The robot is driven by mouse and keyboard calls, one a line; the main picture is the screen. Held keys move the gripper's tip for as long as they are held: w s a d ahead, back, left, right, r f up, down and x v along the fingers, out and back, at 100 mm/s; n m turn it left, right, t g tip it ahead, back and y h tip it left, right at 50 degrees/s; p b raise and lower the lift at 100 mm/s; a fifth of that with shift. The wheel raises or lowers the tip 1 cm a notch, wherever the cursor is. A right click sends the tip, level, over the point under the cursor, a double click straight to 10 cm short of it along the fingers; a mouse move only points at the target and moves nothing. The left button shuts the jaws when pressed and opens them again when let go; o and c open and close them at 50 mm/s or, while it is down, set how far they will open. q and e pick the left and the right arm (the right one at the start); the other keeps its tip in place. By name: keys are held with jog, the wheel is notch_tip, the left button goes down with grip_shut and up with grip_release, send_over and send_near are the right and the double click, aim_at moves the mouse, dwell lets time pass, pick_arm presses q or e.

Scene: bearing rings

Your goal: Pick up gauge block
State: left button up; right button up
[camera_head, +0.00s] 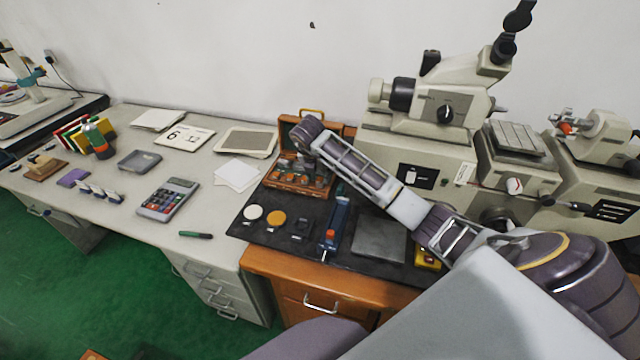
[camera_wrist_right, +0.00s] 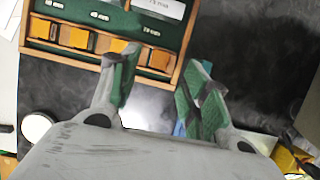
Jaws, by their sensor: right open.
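An open wooden case (camera_head: 293,187) with several gauge blocks stands on the dark mat below my right wrist. In the right wrist view the case (camera_wrist_right: 181,52) has a green lining with size labels, and orange-looking blocks (camera_wrist_right: 74,37) sit in a row of slots. My right gripper (camera_wrist_right: 161,72) is open and empty, its green-padded fingers apart over the case's near edge. One finger overlaps the row and hides part of a block. In the head view the arm and wrist hide part of the case. My left gripper is not in view.
On the mat (camera_head: 262,240) are a white disc (camera_head: 253,212), an orange disc (camera_head: 275,217), a blue tool (camera_head: 337,228) and a grey plate (camera_head: 380,240). A large measuring machine (camera_head: 432,135) stands behind on the right. A calculator (camera_head: 167,198) lies on the left bench.

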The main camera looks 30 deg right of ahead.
aim_at(320, 179)
jog(key=shift+f, duration=0.1)
jog(key=shift+p+x, duration=0.65)
jog(key=shift+x, duration=1.9)
jog(key=shift+w, duration=0.1)
grip_shut()
